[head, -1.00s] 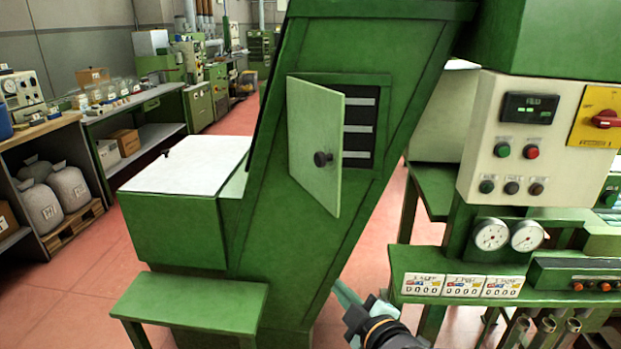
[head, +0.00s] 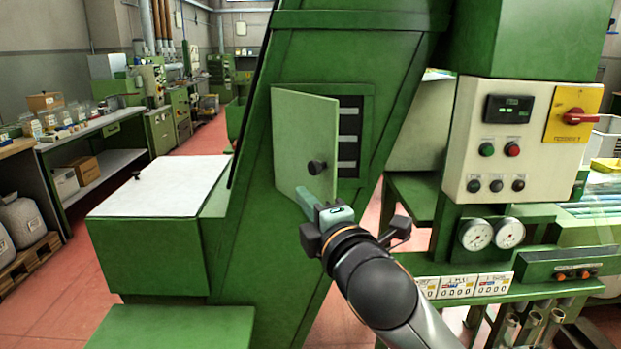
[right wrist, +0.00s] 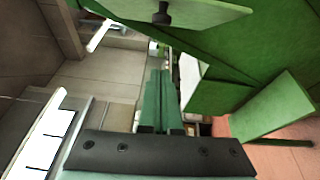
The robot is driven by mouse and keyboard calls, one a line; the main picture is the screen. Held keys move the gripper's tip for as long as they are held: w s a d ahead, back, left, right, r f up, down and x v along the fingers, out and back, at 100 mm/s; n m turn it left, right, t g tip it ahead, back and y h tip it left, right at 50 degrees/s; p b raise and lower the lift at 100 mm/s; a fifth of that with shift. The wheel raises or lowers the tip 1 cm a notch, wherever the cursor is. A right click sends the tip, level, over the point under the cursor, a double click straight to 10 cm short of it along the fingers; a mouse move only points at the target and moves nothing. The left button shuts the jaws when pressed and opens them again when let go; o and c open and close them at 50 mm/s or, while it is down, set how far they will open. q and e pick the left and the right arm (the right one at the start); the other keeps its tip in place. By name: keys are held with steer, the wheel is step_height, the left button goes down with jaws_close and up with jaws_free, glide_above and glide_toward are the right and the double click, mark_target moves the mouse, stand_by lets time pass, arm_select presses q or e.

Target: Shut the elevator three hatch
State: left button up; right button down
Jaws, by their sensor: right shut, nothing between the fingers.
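The hatch (head: 300,125) is a pale green door standing ajar on the sloping green elevator (head: 265,225). Its dark round knob (head: 317,167) is near the lower right of the door. The opening (head: 349,135) shows dark behind it, with light horizontal bars. My right gripper (head: 305,198) is shut and empty, its teal fingers just below the knob and overlapping the door's lower edge; I cannot tell whether they touch. In the right wrist view the shut fingers (right wrist: 160,100) point away, and a green panel with a dark knob (right wrist: 162,14) shows at the top. My left gripper is not in view.
A control box (head: 510,150) with buttons and a red switch stands right of the elevator, above two gauges (head: 492,234). A white-topped green box (head: 160,185) is at the left, with a low green step (head: 175,328) in front. Red floor shows between.

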steer(key=w, duration=0.8)
steer(key=shift+w+d+r, duration=0.15)
steer(key=shift+w+d, duration=0.05)
steer(key=shift+d, duration=0.25)
steer(key=shift+d+p, duration=0.1)
steer(key=shift+p, duration=0.25)
